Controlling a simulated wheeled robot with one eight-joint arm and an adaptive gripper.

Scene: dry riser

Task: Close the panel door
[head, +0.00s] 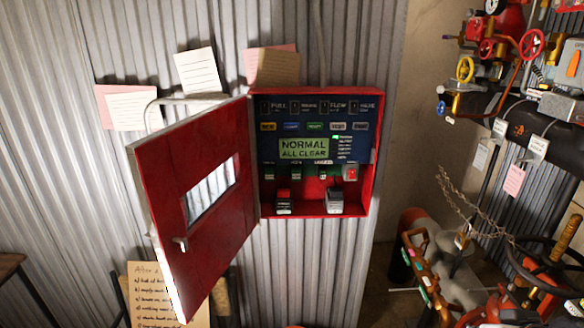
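A red panel box (372,150) is fixed on the corrugated wall near the picture's middle. Its red door (170,165) is hinged on the box's left side and stands wide open, swung out to the left. The door has a small window (210,191) and a small handle (180,243) near its free left edge. Inside the box, a blue control panel (268,117) carries a lit display (304,149) reading "NORMAL ALL CLEAR", with several labels and switches. My gripper is not in view.
Paper notes (198,70) hang on the wall behind and above the door. A handwritten sheet (145,290) stands below the door. Pipes and valve wheels (531,44) fill the right side, with a chain (465,203) and red equipment (545,262) lower down.

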